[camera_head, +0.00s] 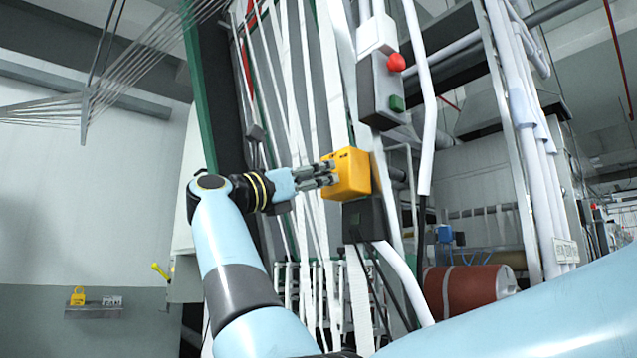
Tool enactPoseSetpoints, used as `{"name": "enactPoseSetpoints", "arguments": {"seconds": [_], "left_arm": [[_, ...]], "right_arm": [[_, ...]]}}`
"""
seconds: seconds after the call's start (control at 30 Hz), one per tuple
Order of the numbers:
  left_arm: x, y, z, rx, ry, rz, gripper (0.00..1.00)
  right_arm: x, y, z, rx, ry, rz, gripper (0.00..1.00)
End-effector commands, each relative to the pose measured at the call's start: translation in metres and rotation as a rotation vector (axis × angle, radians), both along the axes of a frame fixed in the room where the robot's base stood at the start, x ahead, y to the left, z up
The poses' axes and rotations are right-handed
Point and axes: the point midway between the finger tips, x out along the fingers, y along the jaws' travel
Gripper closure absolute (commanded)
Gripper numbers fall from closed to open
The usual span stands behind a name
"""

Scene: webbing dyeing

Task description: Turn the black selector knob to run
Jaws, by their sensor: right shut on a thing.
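A yellow control box (352,178) is mounted on the machine frame near the middle of the view. The gripper is shut on what appears to be the black selector knob, which the fingers hide. The knob's pointer and any run marking cannot be made out.
Above the yellow box is a grey box (381,92) with a red button (396,62) and a green button (397,103). White webbing strips (305,75) run behind the gripper. A dark box (364,219) sits just below. A red-brown roll (470,290) lies at the lower right.

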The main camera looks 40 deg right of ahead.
Motion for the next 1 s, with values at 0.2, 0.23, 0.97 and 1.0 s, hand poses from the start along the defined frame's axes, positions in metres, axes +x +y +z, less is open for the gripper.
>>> {"name": "enactPoseSetpoints", "arguments": {"seconds": [0.2,0.23,0.97,1.0], "left_arm": [[-0.002,0.000,-0.031,0.000,0.003,0.000,0.60],[-0.002,0.000,-0.034,0.000,0.003,0.000,0.60],[-0.002,0.002,-0.039,0.002,0.003,-0.001,0.60],[-0.002,0.002,-0.038,0.002,0.003,-0.001,0.60]], "right_arm": [[0.001,0.000,-0.003,0.009,-0.160,0.000,1.00],[0.001,0.000,-0.004,0.012,-0.186,0.000,1.00],[0.003,0.000,0.002,0.050,-0.657,-0.001,1.00],[0.003,0.000,0.002,0.052,-0.668,-0.001,1.00]]}}
